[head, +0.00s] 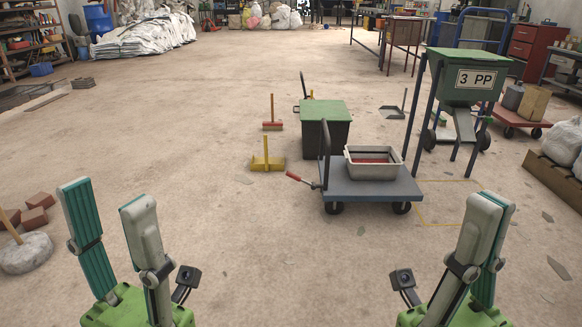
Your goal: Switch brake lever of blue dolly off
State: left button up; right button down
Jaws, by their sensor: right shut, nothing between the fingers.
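The blue dolly (385,191) stands on the floor right of centre, with a blue-grey deck, dark wheels and an upright dark handle at its left end. Its brake lever (299,180) has a red grip and sticks out left from the deck's left end, tilted up toward the grip. My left gripper (104,194) is open and empty at the lower left, well apart from the lever. My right gripper (493,202) is shut and empty at the lower right, in front of and right of the dolly. Neither gripper touches the dolly.
A grey tub (375,170) with red contents rests on the deck. Behind stand a green-lidded bin (325,112) and a green hopper (466,83). A yellow broom (267,163) stands left of the dolly. A stone-like weight (25,254) lies far left. Floor before the dolly is mostly clear.

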aim_at(290, 175)
jog(key=i+j+u, duration=0.1)
jog(key=i+j, duration=0.2)
jog(key=i, duration=0.2)
jog(key=i+j+u, duration=0.15)
jog(key=i, duration=0.4)
jog(key=i+j+u, duration=0.1)
jog(key=i+j, duration=0.15)
jog(key=i, duration=0.3)
jog(key=i+j+u, duration=0.1)
jog(key=i, duration=0.45)
